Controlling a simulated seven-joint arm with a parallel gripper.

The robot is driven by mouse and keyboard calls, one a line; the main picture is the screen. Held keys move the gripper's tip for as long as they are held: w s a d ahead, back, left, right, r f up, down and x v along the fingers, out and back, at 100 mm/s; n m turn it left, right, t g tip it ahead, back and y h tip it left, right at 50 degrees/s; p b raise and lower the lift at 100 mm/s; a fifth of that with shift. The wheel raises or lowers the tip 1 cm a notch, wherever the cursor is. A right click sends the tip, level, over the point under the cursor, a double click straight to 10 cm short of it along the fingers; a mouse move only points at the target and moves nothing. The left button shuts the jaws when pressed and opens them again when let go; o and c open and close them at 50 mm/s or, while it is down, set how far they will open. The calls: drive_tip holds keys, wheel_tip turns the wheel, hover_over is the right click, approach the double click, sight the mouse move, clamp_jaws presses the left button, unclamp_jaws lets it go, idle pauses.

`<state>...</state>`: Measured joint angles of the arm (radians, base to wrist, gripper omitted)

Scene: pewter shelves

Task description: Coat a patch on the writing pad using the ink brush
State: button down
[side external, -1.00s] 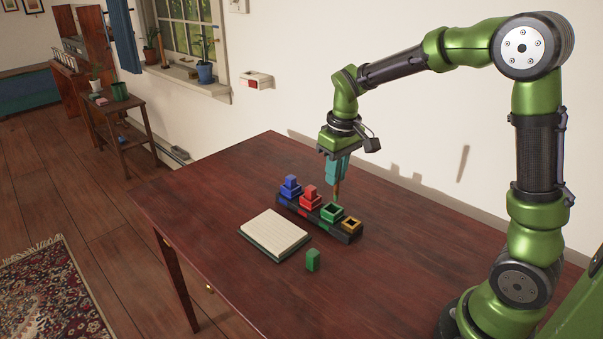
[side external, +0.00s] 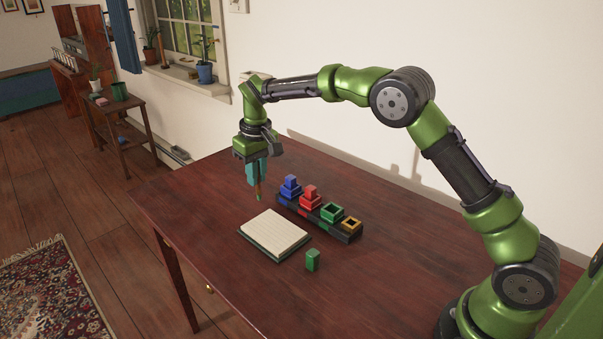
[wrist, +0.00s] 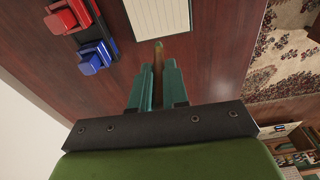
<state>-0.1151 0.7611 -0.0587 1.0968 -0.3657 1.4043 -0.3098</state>
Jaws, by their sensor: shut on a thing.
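My gripper (side external: 257,182) is shut on the ink brush (side external: 258,193), which points down with a green tip. The brush also shows between the fingers in the wrist view (wrist: 158,58). The writing pad (side external: 274,231), cream and lined, lies flat on the table. The brush tip is above the table beyond the pad's far left edge, apart from the pad. The pad shows at the top of the wrist view (wrist: 157,18). The rack (side external: 312,216) behind the pad holds blue (side external: 291,186), red (side external: 311,196), green (side external: 332,212) and ochre (side external: 351,225) ink pots. Blue and red are stoppered; green and ochre are open.
A loose green stopper (side external: 313,260) stands on the table (side external: 400,268) near the pad's right corner. The table's left side is clear. A wall stands behind, with a window and potted plants. A small side table (side external: 121,105) stands farther left.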

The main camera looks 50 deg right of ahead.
drive_tip(key=shift+w+a+f, duration=0.1)
drive_tip(key=shift+w+f, duration=0.1)
drive_tip(key=shift+f, duration=0.55)
drive_tip(key=shift+w+a+f, duration=0.1)
drive_tip(key=shift+w+f, duration=0.15)
drive_tip(key=shift+f, duration=0.5)
drive_tip(key=shift+w+a+f, duration=0.1)
drive_tip(key=shift+w+f, duration=0.1)
drive_tip(key=shift+f, duration=0.55)
drive_tip(key=shift+s+f, duration=0.2)
drive_tip(key=shift+f, duration=0.55)
drive_tip(key=shift+s, duration=3.05)
drive_tip(key=shift+w+f, duration=0.1)
drive_tip(key=shift+w, duration=3.3)
wheel_tip(320, 180, up, 8)
drive_tip(key=shift+s, duration=0.15)
